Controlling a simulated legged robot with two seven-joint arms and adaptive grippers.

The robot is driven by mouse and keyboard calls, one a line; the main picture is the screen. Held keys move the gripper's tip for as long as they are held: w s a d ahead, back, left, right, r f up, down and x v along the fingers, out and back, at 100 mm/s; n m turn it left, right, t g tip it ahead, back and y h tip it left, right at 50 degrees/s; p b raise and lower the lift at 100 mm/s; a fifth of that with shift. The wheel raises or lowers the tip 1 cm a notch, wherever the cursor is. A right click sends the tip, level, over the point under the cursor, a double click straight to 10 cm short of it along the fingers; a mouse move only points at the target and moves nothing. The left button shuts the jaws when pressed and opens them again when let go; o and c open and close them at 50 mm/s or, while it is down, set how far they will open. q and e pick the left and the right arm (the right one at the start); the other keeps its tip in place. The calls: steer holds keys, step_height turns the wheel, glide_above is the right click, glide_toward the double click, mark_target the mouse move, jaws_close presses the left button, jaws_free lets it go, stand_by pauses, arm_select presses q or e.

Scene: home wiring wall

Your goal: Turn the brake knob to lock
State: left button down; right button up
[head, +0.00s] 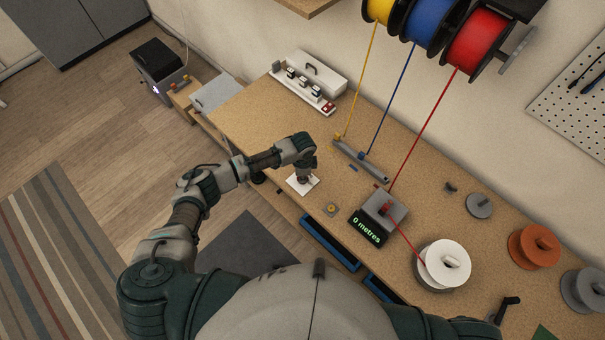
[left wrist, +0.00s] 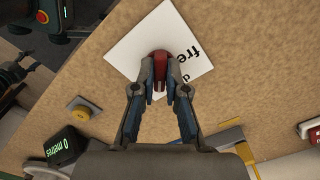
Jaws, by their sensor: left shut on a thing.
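The brake knob (left wrist: 161,62) is red and sits on a white square plate (left wrist: 135,53) with black lettering, partly hidden, that reads "fre". My left gripper (left wrist: 160,92) is shut on the knob, with its blue-sided fingers on either side of it. In the head view my left gripper (head: 304,179) points down at the white plate (head: 292,185) near the bench's front edge, and hides the knob.
A meter box (head: 381,213) reading "0 metres" stands right of the plate, with a small yellow-topped square (head: 331,209) between. Yellow, blue and red wires hang from wall spools (head: 476,45). A white reel (head: 443,264) stands farther right.

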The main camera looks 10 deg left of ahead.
arm_select(q)
steer(key=m, duration=0.1)
steer(key=m+p, duration=0.1)
steer(key=shift+w+r+m, duration=0.15)
steer(key=shift+m, duration=0.15)
steer(key=shift+m+p, duration=0.3)
steer(key=shift+m, duration=1.1)
steer(key=c, duration=1.2)
jaws_free()
step_height(320, 180, up, 12)
